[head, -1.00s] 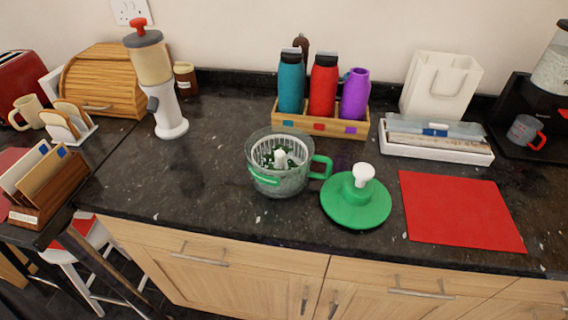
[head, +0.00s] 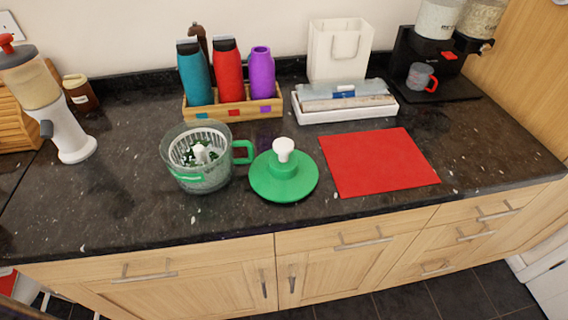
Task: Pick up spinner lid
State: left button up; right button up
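The green spinner lid (head: 284,181) with its white knob (head: 283,149) lies on the dark granite counter, knob up. Just left of it stands the clear spinner bowl (head: 196,160) with a white inner basket, dark green leaves inside and a green handle that reaches toward the lid. The bowl is uncovered. Neither of my grippers shows in the head view.
A red mat (head: 378,161) lies flat to the right of the lid. Behind stand a wooden bottle rack (head: 234,108) and a white tray (head: 345,112) with a white bag behind it. A dispenser (head: 62,131) is at left. The counter's front edge (head: 300,222) is clear.

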aim_at(275, 180)
jog(key=j, duration=0.6)
jog(key=k+j+z, duration=0.15)
jog(key=j, duration=1)
